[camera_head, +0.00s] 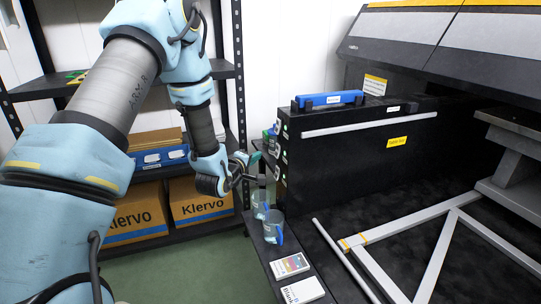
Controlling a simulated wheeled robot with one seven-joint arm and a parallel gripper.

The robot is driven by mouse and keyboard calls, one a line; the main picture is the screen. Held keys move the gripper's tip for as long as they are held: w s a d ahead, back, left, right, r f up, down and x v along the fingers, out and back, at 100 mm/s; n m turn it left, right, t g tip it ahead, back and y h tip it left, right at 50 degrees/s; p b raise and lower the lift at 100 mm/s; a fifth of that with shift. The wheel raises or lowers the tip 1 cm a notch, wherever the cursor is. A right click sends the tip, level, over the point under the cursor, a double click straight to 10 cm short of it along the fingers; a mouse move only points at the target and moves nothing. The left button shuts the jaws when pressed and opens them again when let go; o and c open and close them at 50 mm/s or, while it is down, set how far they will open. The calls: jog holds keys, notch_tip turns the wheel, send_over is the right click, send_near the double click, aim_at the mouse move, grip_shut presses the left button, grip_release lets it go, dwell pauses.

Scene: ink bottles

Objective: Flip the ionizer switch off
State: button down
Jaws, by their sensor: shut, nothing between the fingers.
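The black machine housing (345,150) stands right of centre. Its narrow left end face carries a column of small controls and labels (284,132). I cannot tell which of them is the ionizer switch, or its position, as they are too small and partly hidden. My gripper (254,170) is shut and empty. It is just left of the lower part of that end face, above the bottles. I cannot tell whether its tips touch the panel.
Clear bottles with blue parts (272,226) stand on a narrow ledge below my gripper. Two cards or boxes (290,265) lie nearer on the ledge. A grey frame (435,262) lies on the dark bed. Shelves with Klervo boxes (200,198) stand behind my arm.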

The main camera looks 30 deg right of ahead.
aim_at(276, 154)
jog(key=w+d+f+p, duration=0.1)
jog(key=d, duration=0.5)
jog(key=shift+w+f, duration=0.15)
jog(key=shift+f, duration=0.25)
jog(key=shift+f, duration=0.1)
jog(key=shift+d+f+b, duration=0.1)
jog(key=shift+d+b, duration=0.1)
jog(key=shift+b, duration=0.65)
jog(key=shift+a, duration=0.1)
